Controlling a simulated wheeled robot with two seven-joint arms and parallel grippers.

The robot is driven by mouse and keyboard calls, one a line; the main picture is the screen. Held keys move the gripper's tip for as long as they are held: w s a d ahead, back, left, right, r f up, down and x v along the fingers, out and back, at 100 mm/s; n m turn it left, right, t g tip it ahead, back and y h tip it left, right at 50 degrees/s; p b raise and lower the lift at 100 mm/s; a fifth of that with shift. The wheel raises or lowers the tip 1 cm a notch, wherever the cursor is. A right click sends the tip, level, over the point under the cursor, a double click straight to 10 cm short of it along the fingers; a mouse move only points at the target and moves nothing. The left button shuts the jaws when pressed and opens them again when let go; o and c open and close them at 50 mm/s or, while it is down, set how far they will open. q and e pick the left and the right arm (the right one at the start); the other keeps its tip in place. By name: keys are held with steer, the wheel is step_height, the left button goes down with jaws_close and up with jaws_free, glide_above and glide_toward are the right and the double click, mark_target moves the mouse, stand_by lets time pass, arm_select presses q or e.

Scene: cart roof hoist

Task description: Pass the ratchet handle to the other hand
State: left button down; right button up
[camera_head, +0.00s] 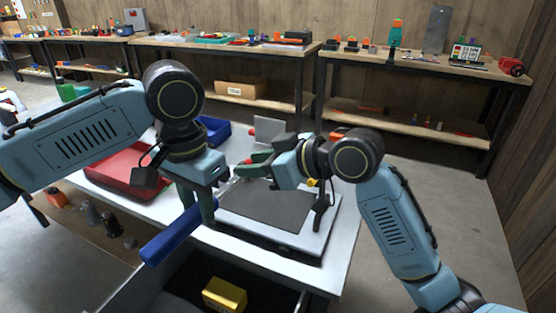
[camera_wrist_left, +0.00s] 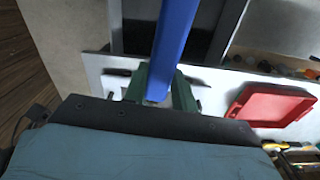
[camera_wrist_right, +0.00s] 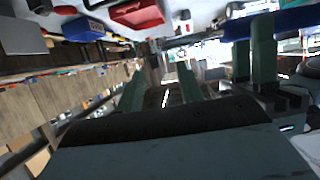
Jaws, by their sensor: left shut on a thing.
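The ratchet handle has a long blue grip (camera_head: 172,236), and a thin metal part shows beyond my left gripper towards the right. My left gripper (camera_head: 197,203) is shut on the blue grip and holds it above the front of the table, tilted in the head view. The grip also runs between the left fingers in the left wrist view (camera_wrist_left: 174,45). My right gripper (camera_head: 252,165) is open, with its green fingers (camera_wrist_right: 160,88) apart and nothing seen held between them. It is just right of the metal part; whether they touch is unclear.
A white table (camera_head: 225,237) below carries a dark grey pad (camera_head: 268,208), a red tray (camera_head: 128,172) and a blue bin (camera_head: 213,130). A yellow block (camera_head: 225,295) lies in the dark space in front. Workbenches with tools stand along the back wall.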

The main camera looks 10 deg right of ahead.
steer(key=shift+x, duration=2.55)
arm_select(q)
steer(key=shift+r, duration=0.1)
arm_select(e)
steer(key=shift+s, duration=0.15)
jaws_close()
arm_select(q)
steer(key=c, duration=1.1)
jaws_free()
steer(key=shift+o, duration=0.2)
